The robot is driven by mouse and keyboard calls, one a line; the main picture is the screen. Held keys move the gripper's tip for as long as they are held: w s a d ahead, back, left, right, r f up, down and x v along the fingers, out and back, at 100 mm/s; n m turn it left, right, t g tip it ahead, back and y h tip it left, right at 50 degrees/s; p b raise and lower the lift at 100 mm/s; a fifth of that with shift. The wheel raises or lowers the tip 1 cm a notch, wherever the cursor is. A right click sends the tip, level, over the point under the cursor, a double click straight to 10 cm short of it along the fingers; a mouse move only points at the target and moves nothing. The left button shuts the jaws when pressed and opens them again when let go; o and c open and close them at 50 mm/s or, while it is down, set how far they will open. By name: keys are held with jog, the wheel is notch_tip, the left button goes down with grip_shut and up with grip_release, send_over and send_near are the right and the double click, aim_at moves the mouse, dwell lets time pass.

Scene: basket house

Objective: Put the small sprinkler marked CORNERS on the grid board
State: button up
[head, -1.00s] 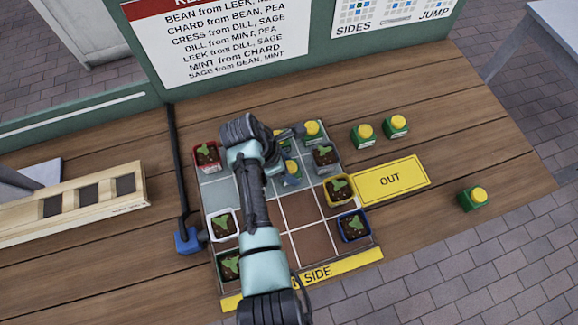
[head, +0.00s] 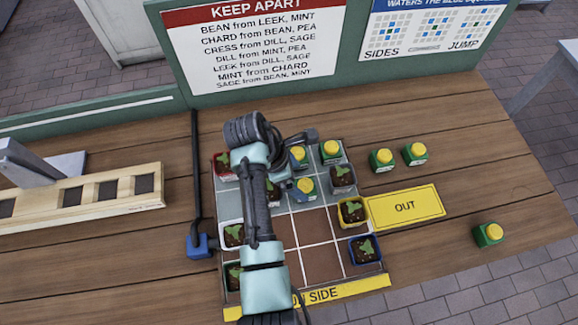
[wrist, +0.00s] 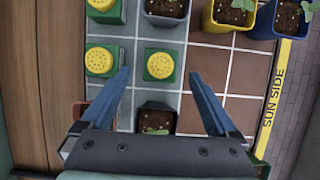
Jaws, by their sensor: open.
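The grid board (head: 319,240) lies on the wooden table. Three small green sprinklers with yellow tops are on it: one in the far row (head: 298,156), one at the far right corner (head: 330,150), and one in the second row (head: 306,187). Three more are off the board: two at its right (head: 381,160) (head: 415,153) and one near the table's right edge (head: 488,234). Their markings are too small to read. My gripper (wrist: 160,82) is open, its blue fingers on either side of the second-row sprinkler (wrist: 159,66) and slightly back in the wrist view.
Potted seedlings stand on several squares, including a grey pot (head: 342,178), a yellow pot (head: 351,211) and a blue pot (head: 365,249). A yellow OUT card (head: 404,207) lies at the right. A wooden rack (head: 80,198) is at the left. Signs stand behind.

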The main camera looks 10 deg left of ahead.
jog(key=v, duration=0.6)
jog(key=shift+r, duration=0.2)
jog(key=w+a+r+m+t+y, duration=0.1)
jog(key=w+r+m+t+y, duration=0.2)
jog(key=w+r+m+t, duration=0.7)
notch_tip(320, 180, up, 21)
jog(key=w+m+t+y, duration=0.1)
jog(key=w+t, duration=0.2)
jog(key=s+d+r+m+t, duration=0.1)
jog(key=s+r+m+t, duration=0.2)
jog(key=r, duration=0.5)
jog(key=s+d+r+m+t, duration=0.2)
jog(key=r+t, duration=0.1)
jog(key=r, duration=0.5)
jog(key=s+d+r+m+t, duration=0.2)
jog(key=s+r+m+t, duration=0.3)
jog(key=s+r, duration=0.9)
jog(key=shift+d+r+m+t, duration=0.15)
jog(key=shift+r+m+t, duration=0.15)
jog(key=shift+t, duration=0.7)
